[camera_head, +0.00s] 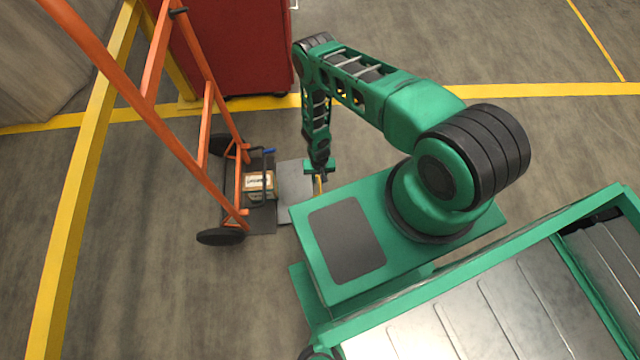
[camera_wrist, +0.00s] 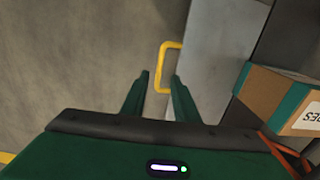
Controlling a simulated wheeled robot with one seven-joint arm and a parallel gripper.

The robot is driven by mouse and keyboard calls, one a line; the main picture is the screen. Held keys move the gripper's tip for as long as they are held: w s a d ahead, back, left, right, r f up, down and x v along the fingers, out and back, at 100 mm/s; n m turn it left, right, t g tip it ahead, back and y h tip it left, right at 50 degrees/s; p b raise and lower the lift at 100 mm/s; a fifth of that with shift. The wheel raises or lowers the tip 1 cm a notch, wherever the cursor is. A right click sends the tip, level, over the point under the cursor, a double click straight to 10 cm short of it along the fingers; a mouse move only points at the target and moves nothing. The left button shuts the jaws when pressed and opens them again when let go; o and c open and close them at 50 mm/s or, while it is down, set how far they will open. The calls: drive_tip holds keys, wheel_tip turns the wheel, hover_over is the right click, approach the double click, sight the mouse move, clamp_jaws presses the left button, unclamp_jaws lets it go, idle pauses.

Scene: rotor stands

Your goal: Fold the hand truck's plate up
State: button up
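The orange hand truck (camera_head: 208,120) stands at the left. Its grey plate (camera_head: 296,192) lies down, apparently flat at floor level, and also shows in the wrist view (camera_wrist: 215,60). A yellow U-shaped handle (camera_wrist: 162,66) sticks out from the plate's outer edge; a bit of it shows in the head view (camera_head: 319,186). My gripper (camera_head: 320,168) is low over that edge. In the wrist view my gripper (camera_wrist: 159,76) is open, with the handle's outer bar appearing between the fingertips. I cannot tell whether the fingers touch it.
A cardboard box (camera_head: 259,186) with teal tape sits on the truck's dark base beside the plate. A red cabinet (camera_head: 240,45) stands behind, and a yellow post (camera_head: 85,170) rises at the left.

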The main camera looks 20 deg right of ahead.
drive_tip(key=shift+f, duration=2.9)
clamp_jaws()
